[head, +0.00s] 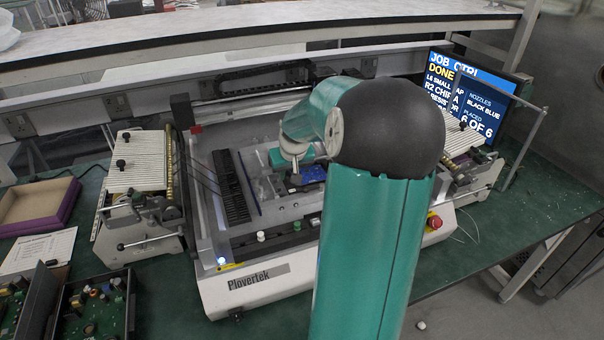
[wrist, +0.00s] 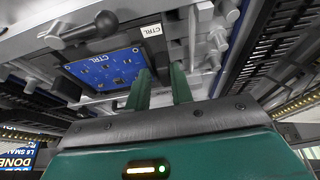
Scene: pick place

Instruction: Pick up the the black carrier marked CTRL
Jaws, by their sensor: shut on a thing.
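The black carrier (wrist: 154,46) bears a white label reading CTRL, seen close up in the wrist view. A blue circuit board (wrist: 105,68), also printed CTRL, sits in it; the board shows in the head view too (head: 313,174), inside the machine. My gripper (wrist: 163,72) has its two green fingers shut on the carrier near its labelled end. In the head view my gripper (head: 294,172) reaches down beside the blue board, and my arm hides part of the machine's right side. I cannot tell whether the carrier is clear of the surface beneath it.
The white Plovertek machine (head: 258,282) surrounds the work area with low walls. A black slotted rack (head: 231,187) stands left of the carrier. Feeders (head: 135,160) flank both sides. A screen (head: 470,95) reads DONE. A purple-edged tray (head: 38,205) and boxed circuit boards (head: 95,308) lie left.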

